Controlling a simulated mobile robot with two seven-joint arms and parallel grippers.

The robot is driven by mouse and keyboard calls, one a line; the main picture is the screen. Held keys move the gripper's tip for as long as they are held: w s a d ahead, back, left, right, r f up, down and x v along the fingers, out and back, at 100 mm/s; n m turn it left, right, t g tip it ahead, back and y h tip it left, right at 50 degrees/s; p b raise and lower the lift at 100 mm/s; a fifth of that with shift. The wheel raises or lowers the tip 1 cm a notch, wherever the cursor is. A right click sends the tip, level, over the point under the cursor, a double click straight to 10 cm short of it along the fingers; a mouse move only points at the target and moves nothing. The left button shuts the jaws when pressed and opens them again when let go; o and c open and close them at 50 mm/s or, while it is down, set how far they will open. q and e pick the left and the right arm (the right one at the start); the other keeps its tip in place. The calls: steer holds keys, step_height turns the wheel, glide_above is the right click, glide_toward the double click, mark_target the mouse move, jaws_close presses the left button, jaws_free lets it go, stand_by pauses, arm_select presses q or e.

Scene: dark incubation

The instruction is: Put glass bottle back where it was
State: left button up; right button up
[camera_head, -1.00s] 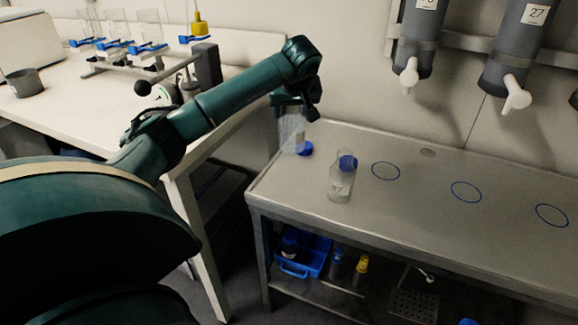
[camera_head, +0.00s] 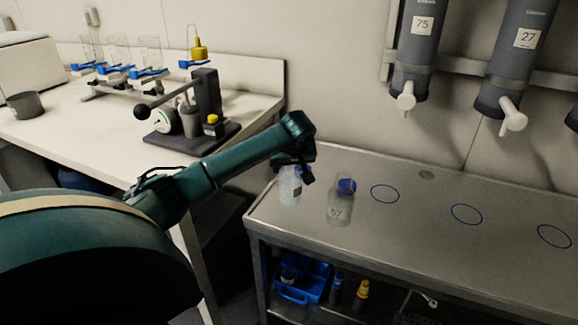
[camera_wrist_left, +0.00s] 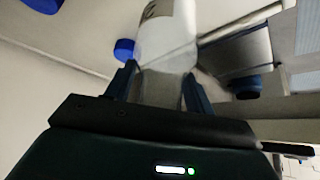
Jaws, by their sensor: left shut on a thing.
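My left gripper (camera_head: 297,170) is at the left end of the steel table (camera_head: 420,240). It is shut on a clear glass bottle (camera_head: 289,190), which appears upright and low over the table's left corner; I cannot tell whether its base touches. In the left wrist view the bottle (camera_wrist_left: 168,40) shows between the two fingers (camera_wrist_left: 160,85). A second clear bottle (camera_head: 339,210) with a dark number stands on the table just to the right. A blue cap (camera_head: 346,186) shows at that bottle's upper part. My right gripper is not in view.
Blue rings (camera_head: 385,194) mark the clear tabletop to the right. Grey dispensers (camera_head: 413,50) with white taps hang above. A white bench (camera_head: 60,130) with a lever device (camera_head: 205,115) stands at left. A blue caddy (camera_head: 303,283) is on the lower shelf.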

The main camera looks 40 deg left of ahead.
arm_select(q)
steer(key=o, duration=1.5)
steer(key=shift+f, duration=0.1)
steer(key=shift+c, duration=0.2)
steer(key=shift+s+d+r, duration=0.1)
steer(key=shift+d+r, duration=0.1)
steer(key=shift+r, duration=0.3)
steer(key=v, duration=1.1)
steer(key=shift+p, duration=0.4)
steer(key=shift+s, duration=0.1)
